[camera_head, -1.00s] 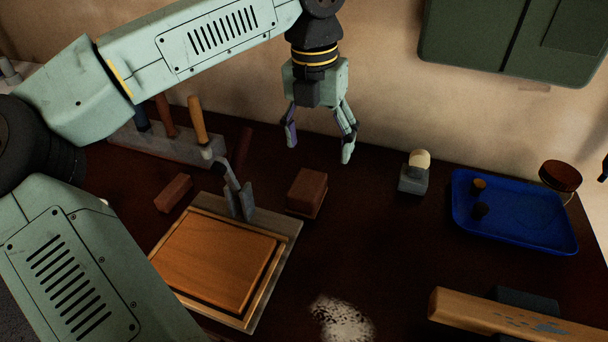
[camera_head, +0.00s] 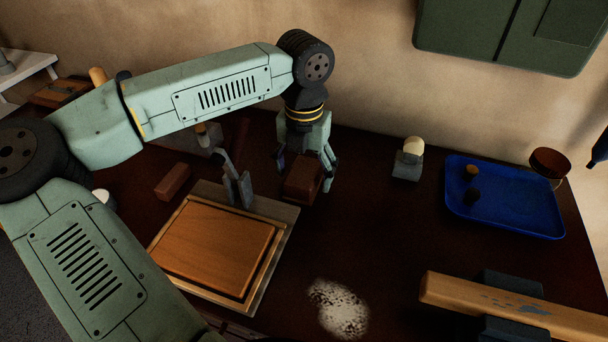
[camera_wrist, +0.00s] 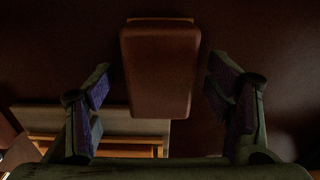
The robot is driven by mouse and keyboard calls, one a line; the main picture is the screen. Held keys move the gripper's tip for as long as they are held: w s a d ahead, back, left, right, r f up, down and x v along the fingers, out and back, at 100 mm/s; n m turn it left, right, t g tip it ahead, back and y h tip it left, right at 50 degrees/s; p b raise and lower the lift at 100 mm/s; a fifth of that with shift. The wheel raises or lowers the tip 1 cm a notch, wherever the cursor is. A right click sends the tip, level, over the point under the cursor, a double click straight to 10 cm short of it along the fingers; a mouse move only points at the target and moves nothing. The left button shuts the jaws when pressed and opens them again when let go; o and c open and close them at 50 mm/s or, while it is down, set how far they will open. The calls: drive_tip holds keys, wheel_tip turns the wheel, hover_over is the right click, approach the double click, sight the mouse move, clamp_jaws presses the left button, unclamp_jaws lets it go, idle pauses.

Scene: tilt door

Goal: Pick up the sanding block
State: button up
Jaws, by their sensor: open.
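A reddish-brown block with rounded edges, which looks like the sanding block (camera_head: 302,183), rests on the dark bench behind the framed wooden panel. My gripper (camera_head: 304,168) is directly above and around it, pointing down, with one finger on each side. In the wrist view the block (camera_wrist: 160,75) lies between the two spread fingers of my gripper (camera_wrist: 159,82). A gap shows on both sides, so the fingers do not touch it. My gripper is open and empty. The head view hides part of the block's back behind my gripper.
A metal clamp (camera_head: 238,185) stands close left of the block, on the framed wooden panel (camera_head: 215,245). A smaller red block (camera_head: 173,182) lies further left. A blue tray (camera_head: 505,205) and a knobbed grey block (camera_head: 408,165) are to the right. The bench between is clear.

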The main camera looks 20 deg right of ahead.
drive_tip(key=c, duration=1.4)
